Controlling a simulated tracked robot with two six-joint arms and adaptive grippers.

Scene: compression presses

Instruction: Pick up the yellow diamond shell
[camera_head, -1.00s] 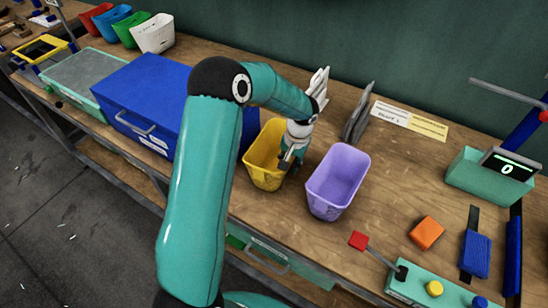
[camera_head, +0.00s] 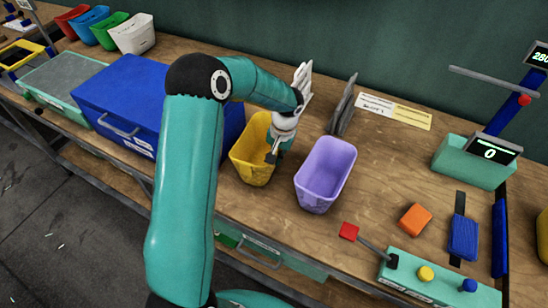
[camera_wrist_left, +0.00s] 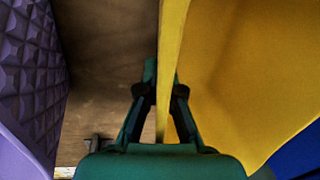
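A yellow open-topped shell (camera_head: 243,160) stands on the workbench between the blue case and a purple shell. My left gripper (camera_head: 272,157) points down at its right-hand wall, the side facing the purple shell. In the left wrist view the yellow wall (camera_wrist_left: 240,70) runs between the two fingers (camera_wrist_left: 162,95), one on each side. The fingers are close together and look shut on the wall. The shell appears to rest on the bench. A diamond pattern on it is hard to make out. My right gripper is not in view.
The purple shell (camera_head: 325,172), with raised diamonds in the wrist view, stands close on the right. The blue case (camera_head: 115,95) is close on the left. Grey upright plates (camera_head: 343,106) stand behind. A lever panel (camera_head: 440,280) and an orange block (camera_head: 415,219) lie right.

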